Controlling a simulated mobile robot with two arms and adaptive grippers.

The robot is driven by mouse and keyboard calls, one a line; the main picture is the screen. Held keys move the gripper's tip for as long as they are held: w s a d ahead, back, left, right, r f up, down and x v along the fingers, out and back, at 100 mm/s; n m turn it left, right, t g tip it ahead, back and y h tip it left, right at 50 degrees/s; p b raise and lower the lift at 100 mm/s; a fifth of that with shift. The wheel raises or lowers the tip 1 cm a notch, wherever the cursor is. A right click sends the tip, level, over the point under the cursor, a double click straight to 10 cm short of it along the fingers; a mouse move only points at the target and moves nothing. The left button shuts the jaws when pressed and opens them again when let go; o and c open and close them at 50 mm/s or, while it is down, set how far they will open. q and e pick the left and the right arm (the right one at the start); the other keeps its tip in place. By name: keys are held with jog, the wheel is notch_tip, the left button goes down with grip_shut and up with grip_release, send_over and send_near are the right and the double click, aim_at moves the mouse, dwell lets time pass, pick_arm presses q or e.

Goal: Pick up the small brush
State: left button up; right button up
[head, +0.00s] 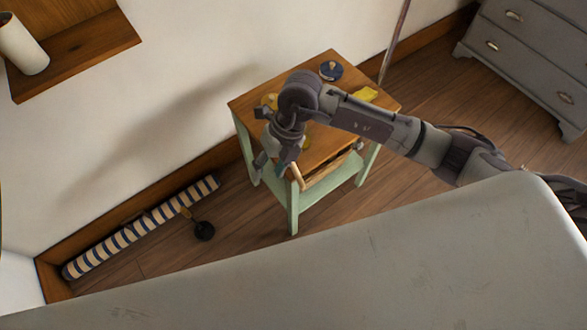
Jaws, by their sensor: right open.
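My right gripper (274,163) hangs open, fingers down, at the left front edge of a small table (316,82) with a wooden top and pale green legs. I see nothing between its fingers. A short light wooden piece (297,176) shows just right of the fingers at the table's front; I cannot tell whether it is a brush handle or part of the table. A dark round-headed thing with a wooden stick (203,230) lies on the floor to the left; I cannot tell whether it is the small brush. My left gripper is out of view.
On the table are a dark blue round tin (331,70) and a yellow cloth (365,94); my arm partly hides other yellow items. A striped roll (142,227) lies along the wall. A grey dresser (530,55) stands back right. A wooden shelf (85,52) is upper left.

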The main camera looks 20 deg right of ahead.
jog(key=w+d+t+h, duration=0.1)
jog(key=w+d+h, duration=0.25)
jog(key=d, duration=0.45)
send_over(299, 177)
jog(key=shift+m+h, duration=0.3)
jog(key=shift+h, duration=0.05)
jog(key=f, duration=0.7)
jog(key=shift+s+a+f, duration=0.25)
jog(key=shift+s+a, duration=0.05)
jog(key=shift+s, duration=0.1)
jog(key=shift+w+d+f, duration=0.15)
jog(key=shift+f, duration=1.45)
jog(key=shift+w+d+f, duration=0.15)
jog(key=shift+f, duration=1.4)
grip_shut()
